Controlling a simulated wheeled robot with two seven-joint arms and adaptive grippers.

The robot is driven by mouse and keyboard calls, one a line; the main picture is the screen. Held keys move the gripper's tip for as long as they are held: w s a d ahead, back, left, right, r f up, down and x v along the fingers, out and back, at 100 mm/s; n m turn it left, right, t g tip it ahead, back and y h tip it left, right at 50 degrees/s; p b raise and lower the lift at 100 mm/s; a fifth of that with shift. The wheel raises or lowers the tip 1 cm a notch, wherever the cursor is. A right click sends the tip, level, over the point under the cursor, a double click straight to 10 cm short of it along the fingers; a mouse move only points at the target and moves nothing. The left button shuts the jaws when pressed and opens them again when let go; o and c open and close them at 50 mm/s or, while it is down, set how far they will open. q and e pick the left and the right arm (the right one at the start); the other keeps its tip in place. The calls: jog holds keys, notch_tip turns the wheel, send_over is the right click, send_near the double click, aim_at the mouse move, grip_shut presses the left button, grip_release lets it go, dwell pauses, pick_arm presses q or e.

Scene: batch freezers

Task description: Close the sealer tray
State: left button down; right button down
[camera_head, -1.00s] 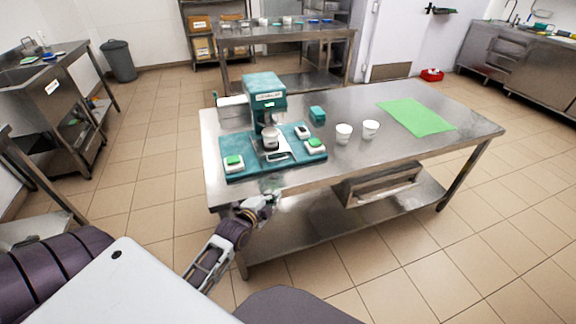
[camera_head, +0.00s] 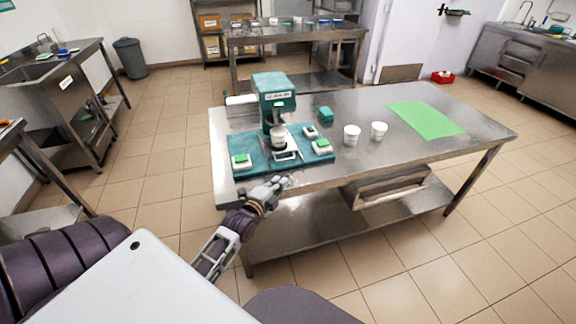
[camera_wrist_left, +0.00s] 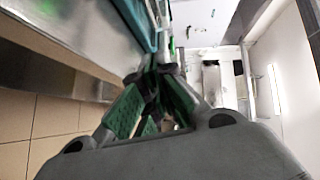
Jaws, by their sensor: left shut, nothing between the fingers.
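The teal sealer (camera_head: 273,92) stands on its teal base (camera_head: 250,160) at the left end of the steel table. Its sealer tray (camera_head: 287,155) sticks out toward the table's front edge and holds a white cup (camera_head: 278,139) under the sealer head. My left gripper (camera_head: 284,181) is shut and empty, at the table's front edge just in front of the tray. Whether it touches the tray is not clear. In the left wrist view the green-padded fingers (camera_wrist_left: 150,112) are together beside the teal base's edge (camera_wrist_left: 140,22). My right gripper is out of view.
White units with green tops (camera_head: 241,161) and (camera_head: 322,147) sit on the base's front corners. Two white cups (camera_head: 352,135) and (camera_head: 379,130), a teal block (camera_head: 325,114) and a green mat (camera_head: 427,119) lie to the right on the table (camera_head: 400,160).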

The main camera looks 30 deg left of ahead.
pick_arm(q)
send_near(294, 158)
jog(key=shift+d+r, duration=0.15)
jog(key=shift+d, duration=0.55)
jog(key=shift+d+r, duration=0.2)
jog(key=shift+d, duration=0.55)
jog(key=shift+w+a+f, duration=0.1)
jog(key=shift+w, duration=0.5)
jog(key=shift+w+a+f, duration=0.1)
jog(key=shift+w, duration=0.5)
jog(key=shift+w+a+f+b, duration=0.2)
jog(key=shift+w+a, duration=0.25)
jog(key=shift+a, duration=0.15)
jog(key=shift+w+a+f+b, duration=0.2)
jog(key=shift+w+a, duration=0.25)
jog(key=shift+a, duration=0.15)
jog(key=shift+w+a, duration=0.2)
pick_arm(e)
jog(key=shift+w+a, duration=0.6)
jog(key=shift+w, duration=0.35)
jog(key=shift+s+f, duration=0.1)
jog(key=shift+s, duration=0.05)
